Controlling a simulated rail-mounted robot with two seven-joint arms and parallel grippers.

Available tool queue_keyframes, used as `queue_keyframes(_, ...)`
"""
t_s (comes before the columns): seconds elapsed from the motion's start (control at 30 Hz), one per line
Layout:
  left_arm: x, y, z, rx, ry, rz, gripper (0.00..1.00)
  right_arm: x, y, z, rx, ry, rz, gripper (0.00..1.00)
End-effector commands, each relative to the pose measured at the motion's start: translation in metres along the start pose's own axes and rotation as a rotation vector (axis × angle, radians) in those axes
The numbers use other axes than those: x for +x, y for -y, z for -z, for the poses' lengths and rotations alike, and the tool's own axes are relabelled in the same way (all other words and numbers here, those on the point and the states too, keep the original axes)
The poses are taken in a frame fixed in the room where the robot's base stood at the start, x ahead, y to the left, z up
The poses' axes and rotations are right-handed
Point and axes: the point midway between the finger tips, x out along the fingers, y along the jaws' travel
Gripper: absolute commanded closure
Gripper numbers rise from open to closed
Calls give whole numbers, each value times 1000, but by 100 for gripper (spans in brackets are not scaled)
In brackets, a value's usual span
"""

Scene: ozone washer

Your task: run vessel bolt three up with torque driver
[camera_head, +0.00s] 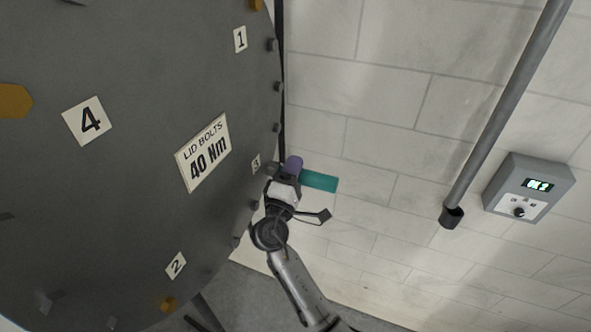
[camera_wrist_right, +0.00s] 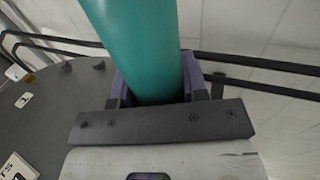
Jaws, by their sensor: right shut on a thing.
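The teal torque driver (camera_head: 320,181) is in my right gripper (camera_head: 291,172), whose purple fingers are shut around it. In the right wrist view the driver's teal body (camera_wrist_right: 137,45) runs up between the purple fingers (camera_wrist_right: 158,85). The grey vessel lid (camera_head: 130,190) fills the left of the head view. Its small "3" label (camera_head: 256,163) is just left of my right gripper. Bolt three is not visible; my gripper covers the lid edge beside the label. I cannot tell whether the driver's tip touches a bolt. My left gripper is not in view.
Labels "1" (camera_head: 240,39), "2" (camera_head: 176,265) and "4" (camera_head: 87,121) and a "LID BOLTS 40 Nm" plate (camera_head: 203,151) are on the lid. A grey pipe (camera_head: 505,105) and a control box (camera_head: 529,187) are at the right. Pale block wall lies between.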

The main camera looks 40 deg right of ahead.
Motion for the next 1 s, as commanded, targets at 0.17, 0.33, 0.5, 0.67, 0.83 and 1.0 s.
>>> queue_keyframes(0.17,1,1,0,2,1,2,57,0,-1,1,1,0,-2,100)
queue_keyframes(0.33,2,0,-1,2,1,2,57,0,-1,2,1,0,-2,100)
queue_keyframes(0.5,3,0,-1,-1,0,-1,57,0,-1,3,2,0,-2,100)
queue_keyframes(0.67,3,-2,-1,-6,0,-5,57,0,-1,4,2,0,-2,100)
queue_keyframes(0.83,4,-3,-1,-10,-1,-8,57,0,-1,5,2,0,-2,100)
queue_keyframes(1.0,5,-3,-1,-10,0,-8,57,0,-1,6,1,0,-2,100)
